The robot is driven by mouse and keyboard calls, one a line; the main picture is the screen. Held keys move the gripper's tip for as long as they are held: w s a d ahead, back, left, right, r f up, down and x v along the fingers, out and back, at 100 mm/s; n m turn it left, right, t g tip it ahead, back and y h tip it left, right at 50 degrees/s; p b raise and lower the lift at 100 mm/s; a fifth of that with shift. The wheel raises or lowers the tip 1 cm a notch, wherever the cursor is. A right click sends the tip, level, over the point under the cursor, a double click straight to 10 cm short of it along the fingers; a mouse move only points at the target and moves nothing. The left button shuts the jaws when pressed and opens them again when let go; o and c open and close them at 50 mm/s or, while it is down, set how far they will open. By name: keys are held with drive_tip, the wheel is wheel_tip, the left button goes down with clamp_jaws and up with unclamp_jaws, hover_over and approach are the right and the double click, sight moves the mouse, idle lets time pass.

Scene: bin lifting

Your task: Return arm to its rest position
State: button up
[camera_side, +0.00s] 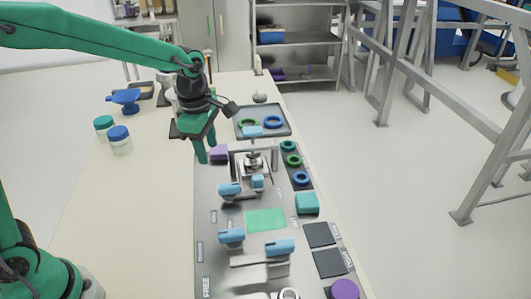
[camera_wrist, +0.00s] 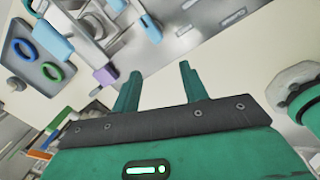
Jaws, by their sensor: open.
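My gripper (camera_side: 210,152) is green with a dark wrist. It hangs in the air near the far left edge of the grey work board (camera_side: 204,240), beside a purple block (camera_side: 218,153). In the wrist view my gripper (camera_wrist: 157,85) shows two green fingers held apart with nothing between them. The purple block (camera_wrist: 104,76) is to the left of the fingers there, apart from them. My arm reaches in from the left of the side view.
A grey tray (camera_side: 280,132) with green and blue rings lies past the board. Light blue clamps (camera_side: 231,236), a teal block (camera_side: 307,203) and a purple cylinder (camera_side: 344,289) are on the board. Two jars (camera_side: 119,145) and a blue scale-like object (camera_side: 125,97) stand left. The left tabletop is mostly clear.

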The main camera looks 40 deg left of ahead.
drive_tip(key=s+a+r+m+t, duration=0.2)
drive_tip(key=s+a+r+m, duration=0.1)
drive_tip(key=s+m, duration=0.6)
drive_tip(key=s+a+r+m+t, duration=0.2)
drive_tip(key=s+a+r+m, duration=0.1)
drive_tip(key=s+m, duration=0.7)
drive_tip(key=r+m, duration=0.1)
drive_tip(key=m, duration=0.2)
drive_tip(key=shift+r+t, duration=0.15)
drive_tip(key=shift+t, duration=0.15)
